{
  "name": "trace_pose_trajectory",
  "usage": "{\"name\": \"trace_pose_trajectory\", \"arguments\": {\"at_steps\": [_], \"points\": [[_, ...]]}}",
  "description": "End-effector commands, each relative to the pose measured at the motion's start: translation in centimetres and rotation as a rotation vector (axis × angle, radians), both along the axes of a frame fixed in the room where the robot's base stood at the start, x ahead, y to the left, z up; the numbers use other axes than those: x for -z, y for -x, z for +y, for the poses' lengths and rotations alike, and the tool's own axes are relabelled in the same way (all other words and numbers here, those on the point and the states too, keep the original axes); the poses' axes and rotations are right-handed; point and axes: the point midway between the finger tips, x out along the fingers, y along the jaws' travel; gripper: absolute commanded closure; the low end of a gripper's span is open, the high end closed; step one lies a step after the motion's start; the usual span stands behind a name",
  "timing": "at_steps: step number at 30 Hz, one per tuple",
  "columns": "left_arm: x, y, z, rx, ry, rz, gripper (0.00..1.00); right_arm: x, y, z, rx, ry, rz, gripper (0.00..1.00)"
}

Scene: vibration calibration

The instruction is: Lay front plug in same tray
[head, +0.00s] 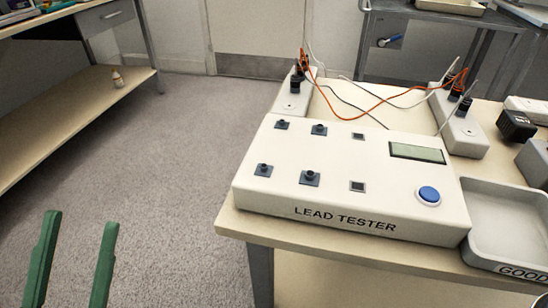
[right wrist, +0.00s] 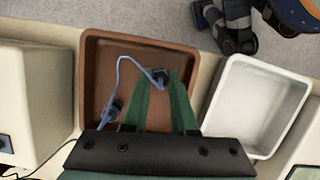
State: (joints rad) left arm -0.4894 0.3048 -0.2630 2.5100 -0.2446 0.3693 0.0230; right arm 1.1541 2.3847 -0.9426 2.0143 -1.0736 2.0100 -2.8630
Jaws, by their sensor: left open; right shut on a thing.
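In the right wrist view my right gripper (right wrist: 162,82) is shut on a dark plug (right wrist: 160,74) at one end of a blue lead (right wrist: 126,66). The gripper and plug are over the brown tray (right wrist: 90,65); whether the plug touches the tray floor I cannot tell. The lead's other dark plug (right wrist: 114,108) is over the left part of the same tray, near the gripper's left side. In the head view my left gripper (head: 80,220) is open and empty above the carpet, left of the table.
A white tray (right wrist: 213,118) stands right of the brown one. In the head view the lead tester (head: 330,190) fills the table, with a pale tray marked GOOD (head: 478,252) at its right. Boxes with orange and white wires (head: 295,92) stand behind the tester.

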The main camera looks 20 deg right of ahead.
Motion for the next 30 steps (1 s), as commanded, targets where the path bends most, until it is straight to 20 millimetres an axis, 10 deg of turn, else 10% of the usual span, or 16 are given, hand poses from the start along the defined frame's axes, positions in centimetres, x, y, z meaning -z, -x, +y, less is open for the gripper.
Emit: {"name": "trace_pose_trajectory", "arguments": {"at_steps": [15, 16, 25, 30], "points": [[0.39, 0.00, 0.00, 0.000, 0.000, -0.001, 0.41, 0.76, -0.01, 0.02, -0.001, -0.001, -0.001, 1.00], [0.36, 0.00, 0.00, 0.000, 0.000, -0.001, 0.41, 0.73, 0.00, 0.01, 0.000, 0.000, 0.000, 0.72], [0.33, 0.00, 0.00, 0.000, 0.001, -0.001, 0.41, 0.70, 0.00, 0.00, 0.000, 0.000, 0.000, 0.40], [0.33, 0.00, 0.01, 0.000, 0.001, -0.001, 0.41, 0.70, 0.00, 0.00, 0.000, 0.000, 0.000, 0.40]]}}
